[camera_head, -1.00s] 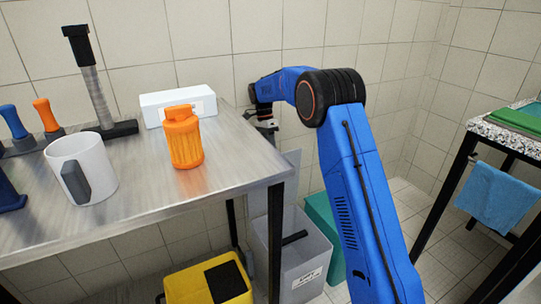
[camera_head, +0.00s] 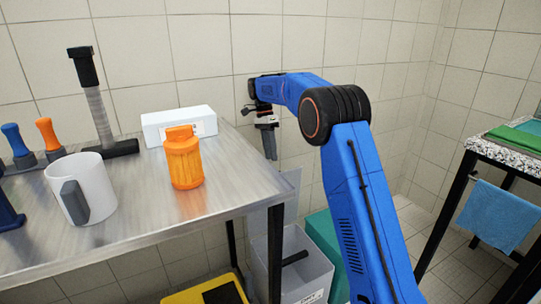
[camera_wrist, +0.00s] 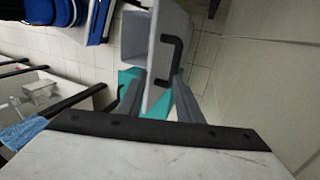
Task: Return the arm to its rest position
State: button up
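My arm is blue with black joints and rises on the right of the head view. My gripper (camera_head: 268,152) hangs at its far end, pointing down, just beyond the right end of the metal table. In the wrist view its two grey fingers (camera_wrist: 158,92) are apart with nothing held between them. A grey bin with a black handle (camera_wrist: 155,32) and a teal bin (camera_wrist: 128,76) show below and between the fingers.
The metal table (camera_head: 120,228) carries a white mug (camera_head: 95,185), an orange jar (camera_head: 184,163), a white box (camera_head: 165,126) and a black-headed hammer (camera_head: 92,95). A side table with a blue cloth (camera_head: 500,217) is right. Tiled walls are close behind.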

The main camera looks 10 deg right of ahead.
jog(key=s+d+r+n+t+y, duration=0.15)
jog(key=s+d+r+n, duration=0.35)
jog(key=s, duration=0.8)
jog(key=s+d+r+n+t+h, duration=0.1)
jog(key=s+d+r+n+t, duration=0.2)
jog(key=s+r, duration=0.7)
jog(key=s+d+f+n+t, duration=0.1)
jog(key=s+f, duration=0.3)
jog(key=s, duration=0.6)
jog(key=s+d+f+n+t, duration=0.1)
jog(key=s+f, duration=0.4)
jog(key=s, duration=0.6)
jog(key=s+d+f+n+t, duration=0.2)
jog(key=s+d+f+n, duration=0.1)
jog(key=s, duration=0.7)
notch_tip(320, 180, down, 2)
jog(key=shift+s+f+n+y, duration=0.15)
jog(key=shift+n+y, duration=0.2)
jog(key=shift+n, duration=0.35)
